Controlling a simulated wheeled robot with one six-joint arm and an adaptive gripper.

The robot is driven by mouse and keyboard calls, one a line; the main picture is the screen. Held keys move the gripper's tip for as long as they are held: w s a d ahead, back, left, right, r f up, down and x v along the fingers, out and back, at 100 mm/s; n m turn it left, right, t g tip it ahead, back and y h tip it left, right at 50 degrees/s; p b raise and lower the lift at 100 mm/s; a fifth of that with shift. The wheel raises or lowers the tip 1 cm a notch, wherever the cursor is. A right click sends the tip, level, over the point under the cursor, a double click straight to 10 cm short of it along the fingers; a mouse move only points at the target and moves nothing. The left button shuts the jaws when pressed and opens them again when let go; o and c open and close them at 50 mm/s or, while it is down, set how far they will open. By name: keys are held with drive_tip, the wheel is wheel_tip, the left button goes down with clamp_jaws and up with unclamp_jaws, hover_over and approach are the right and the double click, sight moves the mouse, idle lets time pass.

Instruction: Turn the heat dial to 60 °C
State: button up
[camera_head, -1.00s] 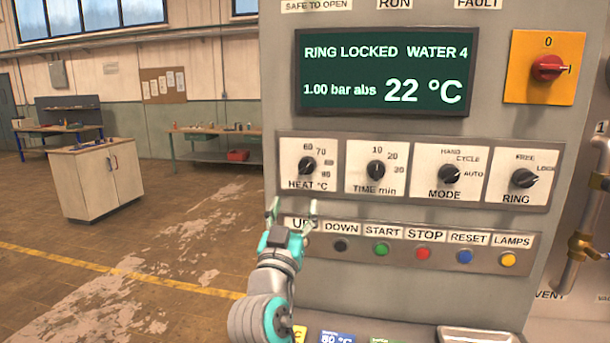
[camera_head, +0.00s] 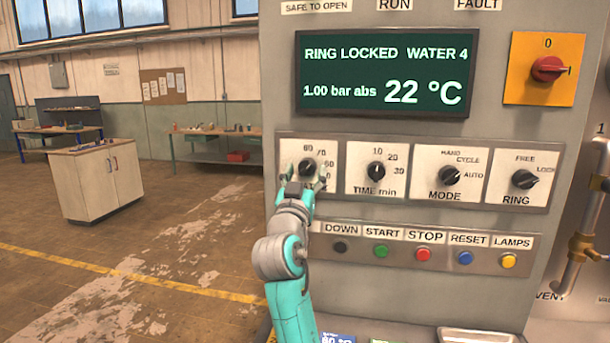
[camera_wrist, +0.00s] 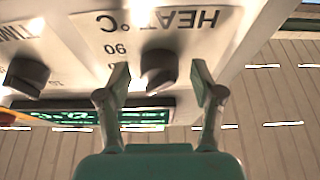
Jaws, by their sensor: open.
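The heat dial (camera_head: 307,168) is a black knob on a white plate at the left end of the dial row. Its scale is partly hidden behind my gripper in the head view, and the exact pointer setting is hard to read. My gripper (camera_head: 304,175) is in front of this plate with its fingers spread to either side of the knob. In the wrist view the knob (camera_wrist: 159,68) shows upside down, between and beyond the two open fingertips of my gripper (camera_wrist: 163,82). I cannot tell any contact. The display (camera_head: 387,75) reads 22 °C, 1.00 bar abs, RING LOCKED, WATER 4.
The time dial (camera_head: 376,171) is close on the right, then the mode dial (camera_head: 450,175) and ring dial (camera_head: 524,179). Below is a row of buttons (camera_head: 423,254). A red switch (camera_head: 547,69) is at the upper right. Open floor lies left of the panel.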

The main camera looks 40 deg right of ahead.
drive_tip(key=c, duration=1.1)
drive_tip(key=shift+c, duration=0.2)
drive_tip(key=shift+n, duration=0.5)
drive_tip(key=n+t+y, duration=0.1)
drive_tip(key=n, duration=0.1)
drive_tip(key=n+t+y, duration=0.1)
drive_tip(key=n, duration=0.2)
drive_tip(key=shift+s+d, duration=0.15)
drive_tip(key=shift+s, duration=0.05)
drive_tip(key=shift+r+n+t+y, duration=0.1)
drive_tip(key=shift+n+t+y, duration=0.2)
drive_tip(key=shift+n+y, duration=0.7)
drive_tip(key=shift+n+t+y, duration=0.3)
drive_tip(key=shift+n+y, duration=0.1)
drive_tip(key=shift+n, duration=1.2)
